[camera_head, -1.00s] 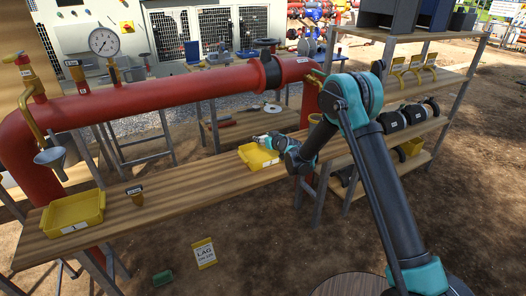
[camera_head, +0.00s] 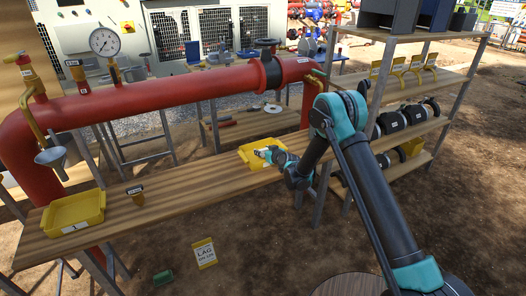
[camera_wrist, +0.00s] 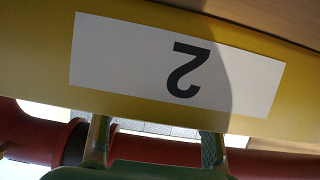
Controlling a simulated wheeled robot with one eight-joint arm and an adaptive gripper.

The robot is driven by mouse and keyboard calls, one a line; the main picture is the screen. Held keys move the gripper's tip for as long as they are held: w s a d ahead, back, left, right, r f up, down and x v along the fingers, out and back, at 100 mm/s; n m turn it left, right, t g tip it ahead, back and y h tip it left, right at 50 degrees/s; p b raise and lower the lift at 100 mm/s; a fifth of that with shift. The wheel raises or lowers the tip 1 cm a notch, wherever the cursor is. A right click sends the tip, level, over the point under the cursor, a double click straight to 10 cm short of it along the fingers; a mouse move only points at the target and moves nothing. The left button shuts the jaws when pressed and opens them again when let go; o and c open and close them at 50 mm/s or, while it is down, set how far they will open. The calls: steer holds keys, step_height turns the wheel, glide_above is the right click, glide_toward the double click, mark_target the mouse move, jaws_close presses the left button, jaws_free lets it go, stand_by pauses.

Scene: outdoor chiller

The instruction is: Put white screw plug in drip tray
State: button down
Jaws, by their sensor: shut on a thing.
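A yellow tray (camera_head: 245,157) stands on the wooden bench by the right part of the red pipe. In the wrist view its wall (camera_wrist: 40,65) fills the upper part, with an upside-down label "2". My gripper (camera_head: 264,153) is at this tray, its fingers (camera_wrist: 155,145) reaching down behind the labelled wall. It is shut on a small pale thing, taken to be the white screw plug; the wall hides it in the wrist view and it is tiny in the head view. A second yellow tray (camera_head: 100,209), labelled "1", stands at the bench's left end.
The red pipe (camera_head: 180,90) with a gauge (camera_head: 104,41) runs behind the bench (camera_head: 190,185). A small dark-topped item (camera_head: 136,194) stands near the left tray. A shelf rack (camera_head: 420,80) is at right. The bench between the trays is mostly clear.

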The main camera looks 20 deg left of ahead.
steer(key=c, duration=0.7)
jaws_free()
steer(key=shift+s+d+r, duration=0.1)
steer(key=shift+r, duration=0.1)
steer(key=v, duration=1.1)
steer(key=shift+s+d+r, duration=0.15)
steer(key=shift+s+d, duration=0.05)
steer(key=shift+d, duration=0.1)
